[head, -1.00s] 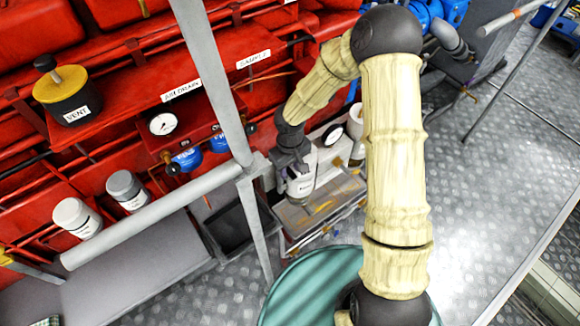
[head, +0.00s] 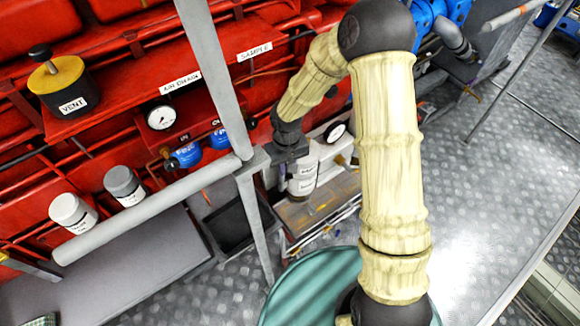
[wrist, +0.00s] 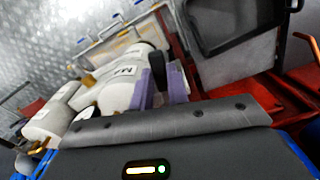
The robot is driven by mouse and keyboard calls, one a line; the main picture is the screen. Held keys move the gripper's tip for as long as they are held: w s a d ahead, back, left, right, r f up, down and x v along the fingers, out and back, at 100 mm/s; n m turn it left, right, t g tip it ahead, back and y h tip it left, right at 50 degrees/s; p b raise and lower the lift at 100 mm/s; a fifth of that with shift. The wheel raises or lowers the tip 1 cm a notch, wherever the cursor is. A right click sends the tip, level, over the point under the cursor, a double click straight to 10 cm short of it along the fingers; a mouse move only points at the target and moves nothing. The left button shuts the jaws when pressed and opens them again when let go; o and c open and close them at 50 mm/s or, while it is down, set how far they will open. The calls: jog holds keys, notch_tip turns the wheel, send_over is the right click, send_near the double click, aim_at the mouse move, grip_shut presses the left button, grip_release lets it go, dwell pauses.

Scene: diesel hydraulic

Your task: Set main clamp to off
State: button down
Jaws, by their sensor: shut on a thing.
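A white cylindrical body (wrist: 118,92) with a label starting "MA" lies in the middle of the wrist view. In the head view, a white labelled cylinder (head: 304,180) stands beside my gripper (head: 284,168), behind the grey railing post. In the wrist view, the purple fingers of my gripper (wrist: 158,88) are close together, with a small dark piece (wrist: 157,70) at them. I take this piece for the main clamp's handle, but its shape and setting are unclear. The dark hand body hides the lower part of the wrist view.
A grey railing (head: 160,207) and post run close left of my gripper. A black open bin (head: 238,225) and a shallow tray (head: 318,205) lie below. A green drum (head: 310,290) is in front.

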jog(key=shift+a+m+b, duration=0.4)
jog(key=shift+a+m, duration=0.15)
jog(key=shift+m, duration=0.5)
jog(key=shift+a+m+b, duration=0.45)
jog(key=shift+a+m, duration=0.05)
jog(key=shift+m, duration=0.6)
jog(key=shift+a+m+b, duration=0.4)
jog(key=shift+a+m, duration=0.15)
jog(key=shift+m, duration=0.5)
jog(key=c, duration=1.4)
grip_release()
jog(key=shift+o, duration=0.2)
jog(key=shift+s, duration=0.1)
jog(key=shift+d, duration=0.1)
